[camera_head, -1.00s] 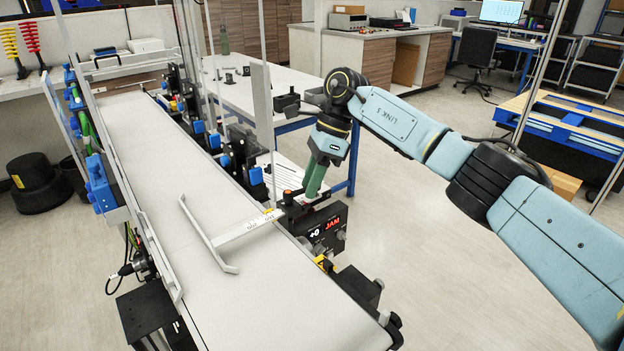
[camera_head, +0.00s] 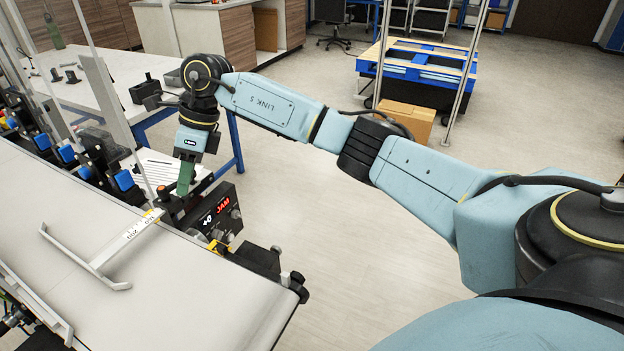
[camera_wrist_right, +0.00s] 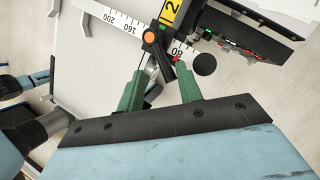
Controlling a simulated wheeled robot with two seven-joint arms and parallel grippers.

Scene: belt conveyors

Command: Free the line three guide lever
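The guide lever (camera_wrist_right: 158,52) is a dark arm with an orange knob, in the right wrist view beside a white scale strip. My right gripper (camera_head: 183,192) has green fingers and points down beside the belt, by a black box (camera_head: 216,215) whose display reads "+0" and "JAM". In the right wrist view the fingers (camera_wrist_right: 160,70) stand apart, with the lever between or just beyond their tips; contact cannot be told. In the head view the fingers largely hide the lever. A white guide bar (camera_head: 85,262) on a scaled arm lies over the belt.
The white belt conveyor (camera_head: 180,290) runs along the left, with blue-capped units (camera_head: 66,153) at its edge. A yellow tag (camera_wrist_right: 171,12) reads "2" near the lever. A white table (camera_head: 110,90) stands behind the gripper.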

